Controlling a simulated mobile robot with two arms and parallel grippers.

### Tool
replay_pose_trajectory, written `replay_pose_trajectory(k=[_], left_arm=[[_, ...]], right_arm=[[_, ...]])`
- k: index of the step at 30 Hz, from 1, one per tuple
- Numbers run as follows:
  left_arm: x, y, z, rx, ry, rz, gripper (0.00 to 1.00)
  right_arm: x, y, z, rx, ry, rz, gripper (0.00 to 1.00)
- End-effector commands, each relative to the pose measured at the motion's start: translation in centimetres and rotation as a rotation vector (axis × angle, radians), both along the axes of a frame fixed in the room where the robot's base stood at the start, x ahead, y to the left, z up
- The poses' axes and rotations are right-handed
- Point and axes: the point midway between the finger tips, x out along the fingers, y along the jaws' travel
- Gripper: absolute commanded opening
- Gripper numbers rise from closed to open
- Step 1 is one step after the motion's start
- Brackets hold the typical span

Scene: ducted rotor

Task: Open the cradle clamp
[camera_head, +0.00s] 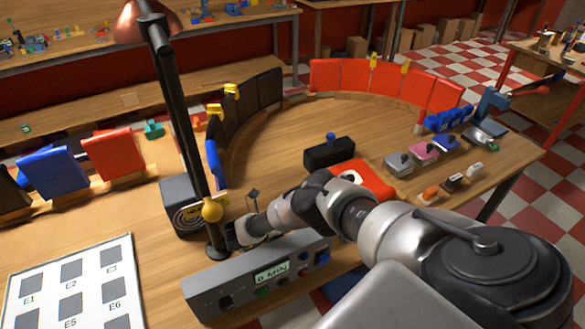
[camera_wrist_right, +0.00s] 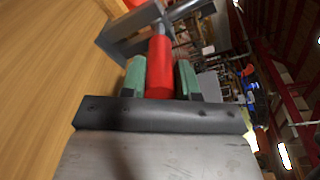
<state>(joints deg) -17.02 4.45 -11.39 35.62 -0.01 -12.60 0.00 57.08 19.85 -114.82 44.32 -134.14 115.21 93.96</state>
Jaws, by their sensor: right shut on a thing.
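In the right wrist view, my right gripper (camera_wrist_right: 160,80) has its two green pads closed on a red cylindrical handle (camera_wrist_right: 160,62), one pad on each side. The handle meets a dark grey bracket (camera_wrist_right: 122,42), which looks like part of the clamp, by a wooden surface. In the head view, my right arm reaches in from the lower right and ends behind the grey control box, close to the lamp base. The red handle and the fingertips cannot be made out there. My left gripper is not in view.
The lamp pole (camera_head: 180,110) rises beside the wrist. A white labelled board (camera_head: 75,290) lies at lower left.

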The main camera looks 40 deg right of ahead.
Motion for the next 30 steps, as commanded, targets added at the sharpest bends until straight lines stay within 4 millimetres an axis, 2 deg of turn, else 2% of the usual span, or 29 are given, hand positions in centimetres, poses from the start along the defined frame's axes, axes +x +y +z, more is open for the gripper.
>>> replay_pose_trajectory(k=[8, 9, 13, 23, 30], left_arm=[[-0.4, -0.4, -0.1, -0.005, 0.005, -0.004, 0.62], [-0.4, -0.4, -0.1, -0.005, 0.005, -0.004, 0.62], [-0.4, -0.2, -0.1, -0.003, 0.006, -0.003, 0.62], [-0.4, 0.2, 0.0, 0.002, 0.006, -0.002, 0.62], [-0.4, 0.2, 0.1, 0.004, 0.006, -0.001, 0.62]], right_arm=[[-0.2, 0.0, -0.3, -0.001, 0.003, 0.004, 0.00], [-0.2, 0.0, -0.3, -0.001, 0.003, 0.004, 0.36], [-0.2, 0.0, -0.3, -0.001, 0.003, 0.004, 0.55], [0.1, 0.5, -0.1, 0.000, 0.002, 0.005, 0.55], [1.3, 4.1, 0.3, -0.001, 0.000, 0.008, 0.55]])
